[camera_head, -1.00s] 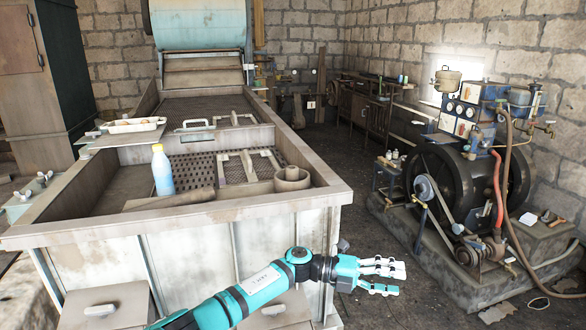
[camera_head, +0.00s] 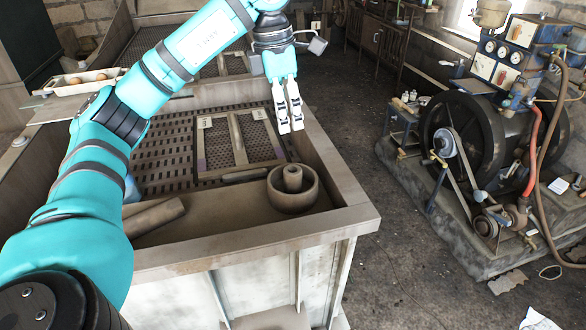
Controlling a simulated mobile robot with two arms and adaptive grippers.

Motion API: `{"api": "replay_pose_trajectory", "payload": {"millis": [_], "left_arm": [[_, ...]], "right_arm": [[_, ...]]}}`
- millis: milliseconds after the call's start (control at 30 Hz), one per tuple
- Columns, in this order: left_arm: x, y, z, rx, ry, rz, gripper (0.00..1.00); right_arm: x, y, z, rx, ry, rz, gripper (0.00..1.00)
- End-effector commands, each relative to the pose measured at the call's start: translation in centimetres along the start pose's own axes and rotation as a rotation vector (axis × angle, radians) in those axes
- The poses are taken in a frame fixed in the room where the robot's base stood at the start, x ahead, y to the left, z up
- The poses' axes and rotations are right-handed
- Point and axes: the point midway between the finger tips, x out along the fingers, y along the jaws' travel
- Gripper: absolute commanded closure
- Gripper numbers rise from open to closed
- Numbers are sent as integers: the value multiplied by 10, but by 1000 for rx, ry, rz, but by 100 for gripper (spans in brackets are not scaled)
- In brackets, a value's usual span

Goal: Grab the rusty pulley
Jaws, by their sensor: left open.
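A round brown-grey pulley (camera_head: 292,200) with a raised centre hub sits in the front right corner of the large metal tub (camera_head: 260,228). I take it to be the rusty pulley; its rim and hub are in clear view. My left gripper (camera_head: 291,125) points down above the tub, behind and above the pulley in the picture, apart from it. Its fingers are open, with only a narrow gap showing between them, and hold nothing. My right gripper is out of view.
A perforated grate with a metal frame (camera_head: 240,145) lies behind the pulley. A short cylinder (camera_head: 155,216) lies to its left. A blue bottle is mostly hidden behind my left arm. The belt-driven engine (camera_head: 470,135) stands at right, across open floor.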

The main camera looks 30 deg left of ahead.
Motion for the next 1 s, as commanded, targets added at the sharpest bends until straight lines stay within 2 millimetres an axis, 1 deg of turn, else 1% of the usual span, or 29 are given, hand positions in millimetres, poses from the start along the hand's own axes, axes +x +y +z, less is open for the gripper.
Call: {"api": "replay_pose_trajectory", "payload": {"millis": [67, 133, 300, 400, 633, 833, 933, 1000], "left_arm": [[6, 1, -3, 0, 11, 11, 50], [18, 1, -4, 0, 14, 9, 50], [53, 1, -4, -1, 13, 6, 50], [73, 1, -4, 1, 12, 5, 50], [108, 2, -4, -1, 11, 8, 50], [121, 2, -5, -2, 10, 9, 50], [132, 2, -7, -2, 13, 7, 50], [142, 2, -8, -2, 13, 6, 50]], "right_arm": [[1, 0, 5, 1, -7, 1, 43], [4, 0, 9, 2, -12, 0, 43], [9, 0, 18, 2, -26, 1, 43], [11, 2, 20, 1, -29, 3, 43], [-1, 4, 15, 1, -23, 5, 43], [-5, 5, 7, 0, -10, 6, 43], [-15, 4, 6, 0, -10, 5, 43], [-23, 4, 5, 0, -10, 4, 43]]}}
